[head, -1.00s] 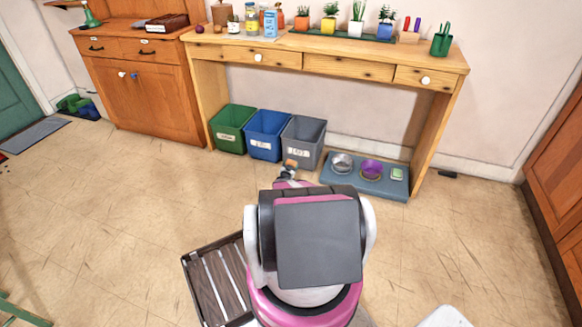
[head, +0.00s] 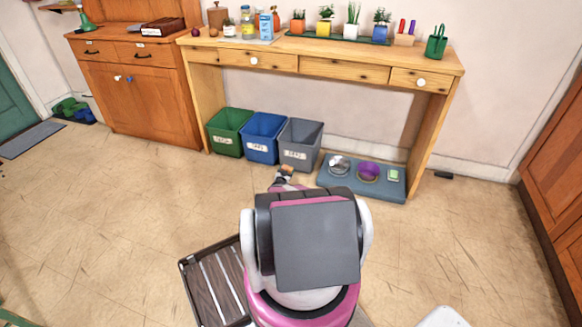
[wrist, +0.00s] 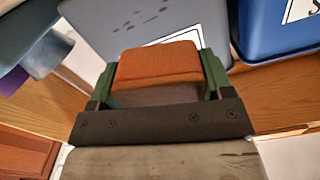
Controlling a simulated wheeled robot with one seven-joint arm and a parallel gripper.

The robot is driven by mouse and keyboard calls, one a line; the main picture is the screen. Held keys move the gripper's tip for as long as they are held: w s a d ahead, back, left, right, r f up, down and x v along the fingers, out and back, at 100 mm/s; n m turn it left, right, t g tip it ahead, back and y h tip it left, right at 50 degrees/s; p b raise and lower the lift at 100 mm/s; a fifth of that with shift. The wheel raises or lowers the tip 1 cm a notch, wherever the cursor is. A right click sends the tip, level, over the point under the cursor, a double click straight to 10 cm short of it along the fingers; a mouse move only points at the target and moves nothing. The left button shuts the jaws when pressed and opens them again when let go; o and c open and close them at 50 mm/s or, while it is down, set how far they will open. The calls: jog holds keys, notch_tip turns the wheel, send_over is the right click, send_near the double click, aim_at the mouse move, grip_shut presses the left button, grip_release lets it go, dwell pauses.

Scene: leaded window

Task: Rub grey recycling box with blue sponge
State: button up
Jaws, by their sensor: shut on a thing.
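The grey recycling box (head: 301,137) stands under the wooden table, at the right end of a row of three bins. In the wrist view its grey wall (wrist: 140,22) fills the top middle and carries dark smudges and part of a white label. My gripper (wrist: 160,80) is shut on an orange block with a brownish lower face (wrist: 158,62), which looks like a sponge but not blue. In the head view my gripper (head: 285,172) is low in front of the box's lower front. I cannot tell whether the block touches the box.
A blue bin (head: 265,136) and a green bin (head: 229,131) stand left of the grey box. A blue-grey mat (head: 340,186) with bowls and a small green item lies close on its right. A slatted dark tray (head: 187,270) is beside my base. Floor in front is open.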

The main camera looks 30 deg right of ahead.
aim_at(291, 160)
jog(key=shift+x, duration=3.6)
jog(key=shift+x, duration=0.95)
jog(key=shift+s+d, duration=0.65)
jog(key=shift+s, duration=0.15)
jog(key=shift+s+d, duration=0.6)
jog(key=shift+s, duration=0.25)
jog(key=shift+d+f, duration=0.1)
jog(key=shift+d, duration=0.05)
jog(key=shift+w, duration=0.1)
jog(key=shift+w+a, duration=1.5)
jog(key=shift+w, duration=0.2)
